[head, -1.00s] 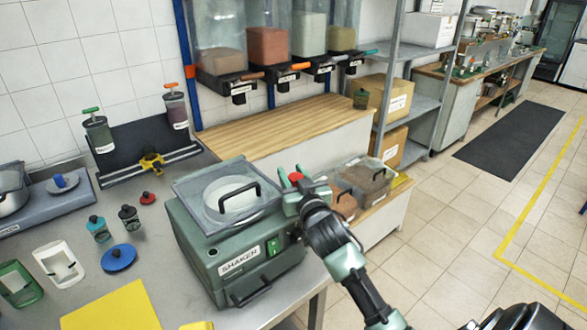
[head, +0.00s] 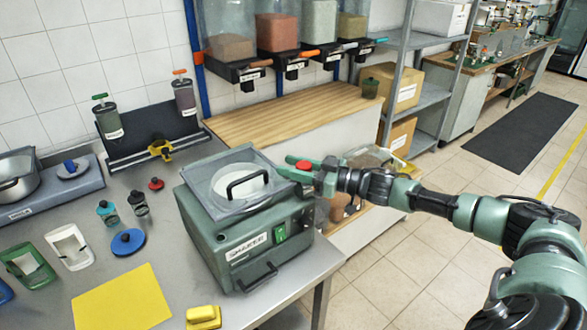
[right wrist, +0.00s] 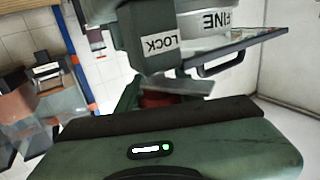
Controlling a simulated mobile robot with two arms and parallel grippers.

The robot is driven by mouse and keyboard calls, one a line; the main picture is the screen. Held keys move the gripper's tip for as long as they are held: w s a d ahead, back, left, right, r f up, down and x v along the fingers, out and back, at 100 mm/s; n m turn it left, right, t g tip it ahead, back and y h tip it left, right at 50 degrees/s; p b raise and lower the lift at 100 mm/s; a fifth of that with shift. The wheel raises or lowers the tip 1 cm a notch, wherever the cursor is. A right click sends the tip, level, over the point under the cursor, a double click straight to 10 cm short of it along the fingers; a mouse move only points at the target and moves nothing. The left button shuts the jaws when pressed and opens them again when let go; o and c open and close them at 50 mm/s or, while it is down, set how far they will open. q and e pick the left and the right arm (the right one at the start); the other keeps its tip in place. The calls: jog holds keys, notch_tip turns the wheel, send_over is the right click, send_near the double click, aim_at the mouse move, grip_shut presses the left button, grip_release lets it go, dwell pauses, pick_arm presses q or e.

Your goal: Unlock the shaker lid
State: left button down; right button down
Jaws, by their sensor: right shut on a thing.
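The green shaker (head: 245,228) stands on the grey bench, with its "SHAKER" label facing front. Its clear lid (head: 213,166) with a black handle lies closed on top. My right gripper (head: 302,168) reaches in from the right and is shut on the red lock knob (head: 304,164) at the shaker's right side. In the right wrist view the red knob (right wrist: 165,98) shows partly between the fingers, below the "LOCK" label (right wrist: 160,45). The fingers hide much of the knob. My left gripper is out of view.
Clear bins (head: 372,158) stand just behind my right gripper. Filled dispensers (head: 277,33) hang behind. Open floor lies to the right.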

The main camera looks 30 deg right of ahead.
jog(key=n+g+y, duration=0.1)
jog(key=n+g+y+b, duration=0.1)
jog(key=y, duration=0.1)
jog(key=shift+s+a+n+g, duration=0.1)
jog(key=shift+a+n+g, duration=0.1)
jog(key=shift+n+g, duration=0.15)
jog(key=n+g+y, duration=0.1)
jog(key=n+g+y+b, duration=0.1)
jog(key=n+g+b, duration=0.1)
jog(key=shift+s+a+g+y, duration=0.25)
jog(key=shift+s+a+y, duration=0.05)
jog(key=shift+s+y, duration=0.1)
jog(key=shift+s+n+g+y+b, duration=0.1)
jog(key=shift+n+g+y+b, duration=0.2)
jog(key=shift+g+b, duration=0.25)
jog(key=shift+a+r, duration=0.1)
jog(key=c, duration=0.9)
grip_release()
